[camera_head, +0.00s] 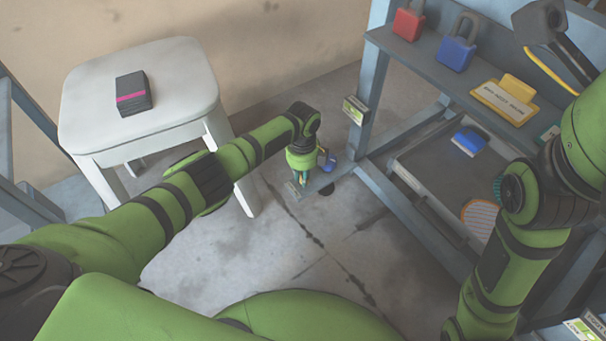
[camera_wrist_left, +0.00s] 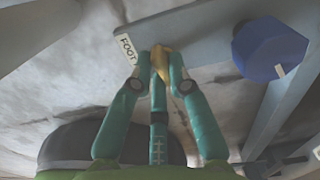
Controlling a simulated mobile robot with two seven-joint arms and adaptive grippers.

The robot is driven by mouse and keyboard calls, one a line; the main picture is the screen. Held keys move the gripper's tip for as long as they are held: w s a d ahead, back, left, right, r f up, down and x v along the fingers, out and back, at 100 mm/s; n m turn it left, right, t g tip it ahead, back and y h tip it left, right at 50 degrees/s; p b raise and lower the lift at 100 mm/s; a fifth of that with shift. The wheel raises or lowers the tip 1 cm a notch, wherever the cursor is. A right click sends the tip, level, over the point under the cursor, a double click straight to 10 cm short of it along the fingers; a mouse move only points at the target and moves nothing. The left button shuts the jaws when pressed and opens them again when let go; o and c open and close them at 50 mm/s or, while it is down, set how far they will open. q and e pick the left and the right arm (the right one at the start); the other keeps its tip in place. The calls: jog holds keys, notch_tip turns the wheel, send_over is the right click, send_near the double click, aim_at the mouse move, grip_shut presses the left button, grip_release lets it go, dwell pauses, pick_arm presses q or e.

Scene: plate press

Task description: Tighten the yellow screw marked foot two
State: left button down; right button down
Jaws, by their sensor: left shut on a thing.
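The yellow screw (camera_wrist_left: 164,66) shows in the left wrist view between the teal fingertips of my left gripper (camera_wrist_left: 160,72), which is shut on it. The screw stands at a grey foot plate (camera_wrist_left: 190,32). A label (camera_wrist_left: 128,48) beside it reads "FOOT"; the rest of its text is hidden by a finger. In the head view my left gripper (camera_head: 303,181) points down at the foot plate (camera_head: 296,190) near the floor, and the fingers hide the screw there. My right gripper is out of view; only its arm shows at the right.
A blue knob (camera_wrist_left: 270,48) is close to the right of the fingers. The grey rack (camera_head: 368,95) holds a red padlock (camera_head: 408,22), a blue padlock (camera_head: 457,48) and a yellow sign (camera_head: 505,101). A white stool (camera_head: 180,80) carries a dark block (camera_head: 133,94).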

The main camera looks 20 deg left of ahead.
pick_arm(q)
jog(key=shift+m, duration=0.9)
jog(key=c, duration=1.2)
grip_release()
jog(key=shift+r, duration=0.2)
notch_tip(320, 180, up, 12)
jog(key=shift+f, duration=0.15)
jog(key=shift+f, duration=0.1)
